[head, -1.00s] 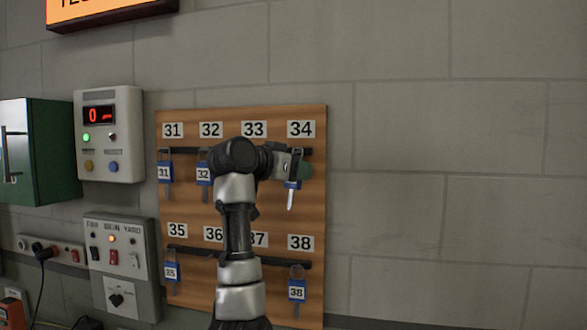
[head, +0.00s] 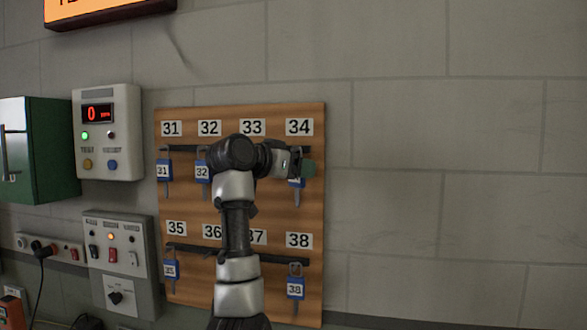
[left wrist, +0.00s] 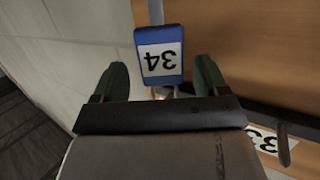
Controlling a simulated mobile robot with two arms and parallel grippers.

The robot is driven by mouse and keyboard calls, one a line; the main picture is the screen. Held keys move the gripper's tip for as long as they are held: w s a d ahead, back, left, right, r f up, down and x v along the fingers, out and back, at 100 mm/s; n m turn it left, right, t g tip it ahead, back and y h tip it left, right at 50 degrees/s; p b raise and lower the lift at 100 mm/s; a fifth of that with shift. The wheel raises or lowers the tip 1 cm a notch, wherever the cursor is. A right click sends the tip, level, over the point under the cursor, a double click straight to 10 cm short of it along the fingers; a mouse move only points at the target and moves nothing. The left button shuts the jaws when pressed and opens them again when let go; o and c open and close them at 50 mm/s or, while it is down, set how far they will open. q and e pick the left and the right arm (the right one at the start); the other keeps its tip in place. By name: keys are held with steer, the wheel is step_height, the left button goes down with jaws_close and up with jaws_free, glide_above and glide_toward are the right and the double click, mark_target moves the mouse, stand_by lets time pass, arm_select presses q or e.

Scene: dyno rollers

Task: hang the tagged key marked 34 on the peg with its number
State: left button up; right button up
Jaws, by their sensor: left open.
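The blue tag marked 34 (head: 297,184) is under the 34 label (head: 299,127) on the wooden key board, with its key shaft hanging straight down. Its upper part is hidden behind my left gripper (head: 308,168), so I cannot see the ring on the peg in the head view. In the left wrist view the tag (left wrist: 160,55) appears upside down between the two green fingertips of my left gripper (left wrist: 160,80). The fingers are open, with a gap on each side of the tag. My right gripper is not in view.
Keys 31 (head: 164,172) and 32 (head: 202,173) hang on the upper rail, and 35 (head: 171,269) and 38 (head: 296,288) on the lower. My arm covers the board's middle. The wall (head: 430,190) right of the board is clear.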

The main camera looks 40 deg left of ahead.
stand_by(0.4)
arm_select(q)
steer(key=b+v, duration=0.5)
steer(key=v, duration=0.5)
steer(key=shift+s, duration=0.4)
steer(key=shift+a, duration=0.1)
